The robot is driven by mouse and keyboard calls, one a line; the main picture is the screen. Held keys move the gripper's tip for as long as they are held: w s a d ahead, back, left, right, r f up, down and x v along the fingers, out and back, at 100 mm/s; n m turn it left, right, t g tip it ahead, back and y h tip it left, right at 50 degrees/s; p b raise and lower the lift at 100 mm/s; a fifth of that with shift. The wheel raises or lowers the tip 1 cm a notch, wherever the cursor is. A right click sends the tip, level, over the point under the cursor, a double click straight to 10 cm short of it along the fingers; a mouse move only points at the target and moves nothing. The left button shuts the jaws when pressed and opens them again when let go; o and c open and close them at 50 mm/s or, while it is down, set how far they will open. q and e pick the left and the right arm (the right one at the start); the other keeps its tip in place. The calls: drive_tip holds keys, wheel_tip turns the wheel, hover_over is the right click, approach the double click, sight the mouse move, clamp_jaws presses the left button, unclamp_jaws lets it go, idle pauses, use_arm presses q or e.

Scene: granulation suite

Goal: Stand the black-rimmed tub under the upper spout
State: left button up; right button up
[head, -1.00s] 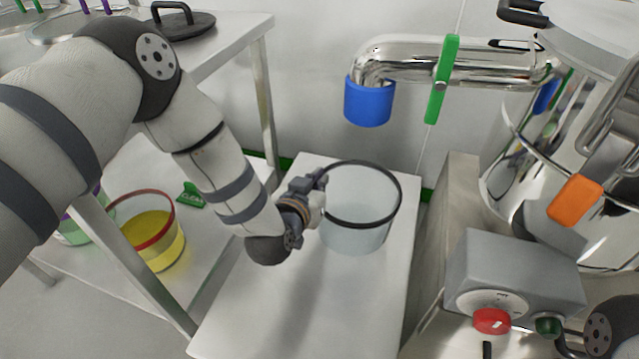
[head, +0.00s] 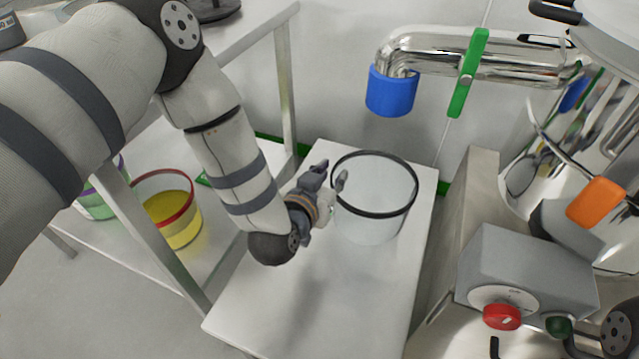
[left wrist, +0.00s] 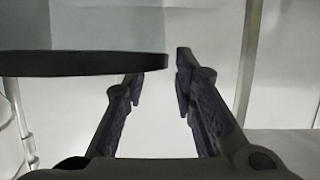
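The black-rimmed tub (head: 375,228), clear and empty-looking, stands upright on a white table (head: 285,325). Its black rim also shows in the left wrist view (left wrist: 80,63). The upper spout (head: 391,92), a blue-collared end of a steel pipe, hangs above and behind the tub in the head view; exact alignment is hard to tell. My left gripper (head: 330,175) is at the tub's left side, fingers spread. In the left wrist view the gripper (left wrist: 160,75) has an empty gap, and the rim overlaps one fingertip. Contact is unclear. My right gripper is out of view.
A green handle (head: 468,72) sits on the pipe. A grey control box (head: 530,265) with a red knob (head: 502,317) stands right of the table. A red-rimmed tub of yellow material (head: 180,228) is on the lower shelf at left. The table's front is clear.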

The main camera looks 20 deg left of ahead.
use_arm(q)
drive_tip(key=p+v, duration=0.1)
drive_tip(key=v, duration=0.7)
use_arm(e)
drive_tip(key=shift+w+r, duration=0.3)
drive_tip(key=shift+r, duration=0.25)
use_arm(q)
drive_tip(key=shift+s, duration=0.15)
